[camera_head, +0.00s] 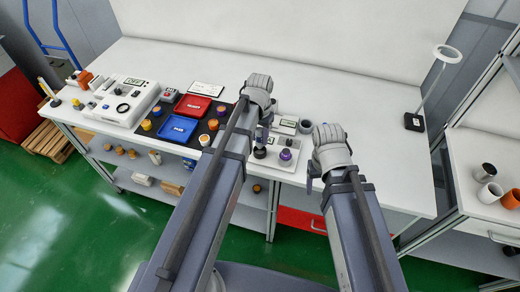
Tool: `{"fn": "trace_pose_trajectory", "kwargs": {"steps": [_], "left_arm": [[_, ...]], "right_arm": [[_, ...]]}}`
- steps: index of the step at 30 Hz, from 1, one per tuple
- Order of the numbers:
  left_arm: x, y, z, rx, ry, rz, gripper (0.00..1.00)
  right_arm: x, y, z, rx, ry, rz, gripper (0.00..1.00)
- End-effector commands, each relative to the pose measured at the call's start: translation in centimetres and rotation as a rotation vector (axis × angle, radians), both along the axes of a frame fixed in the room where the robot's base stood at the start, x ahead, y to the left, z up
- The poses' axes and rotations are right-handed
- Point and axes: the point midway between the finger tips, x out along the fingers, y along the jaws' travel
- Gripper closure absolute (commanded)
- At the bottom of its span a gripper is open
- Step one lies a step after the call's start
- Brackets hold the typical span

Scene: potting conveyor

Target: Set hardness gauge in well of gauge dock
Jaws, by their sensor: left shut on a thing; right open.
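My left gripper (266,119) is over the right part of the bench, with its fingers small and partly hidden by my arm. It is shut on what looks like the hardness gauge (262,136), a slim upright grey and dark thing just below it. A light grey plate-like fixture (296,141), probably the gauge dock, lies to the right on the bench. I cannot tell its well, or whether the gauge touches the fixture. My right gripper (312,176) is open and empty near the bench's front edge, right of the fixture.
A purple-topped dark knob (285,156) stands near the gauge. A red tray (193,107) and a blue tray (180,128) lie on a black mat to the left, beside a white instrument (120,103). A lamp (414,122) stands right; the bench between is clear.

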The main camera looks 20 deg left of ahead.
Motion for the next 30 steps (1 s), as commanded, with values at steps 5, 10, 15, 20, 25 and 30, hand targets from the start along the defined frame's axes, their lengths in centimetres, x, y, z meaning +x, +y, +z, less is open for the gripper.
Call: {"fn": "trace_pose_trajectory", "kwargs": {"steps": [5,10,15,20,25,30], "left_arm": [[0.0,0.0,-0.2,0.000,0.000,0.000,1.00],[0.0,0.0,-1.8,0.000,0.000,0.000,1.00],[0.0,0.0,-3.9,0.000,0.000,0.000,1.00],[0.0,0.0,-3.9,0.000,0.000,0.000,1.00],[0.0,0.0,-3.8,0.000,0.000,0.000,1.00],[0.0,0.0,-4.1,0.000,0.000,0.000,0.58]], "right_arm": [[0.0,0.0,-0.2,0.000,0.000,0.000,0.31],[0.0,0.0,-1.8,0.000,0.000,0.000,0.31],[0.0,0.0,-3.9,0.000,0.000,0.000,0.31],[0.0,0.0,-3.9,0.000,0.000,0.000,0.31],[0.0,0.0,-3.8,0.000,0.000,0.000,0.31],[0.0,0.0,-4.1,0.000,0.000,0.000,0.31]]}}
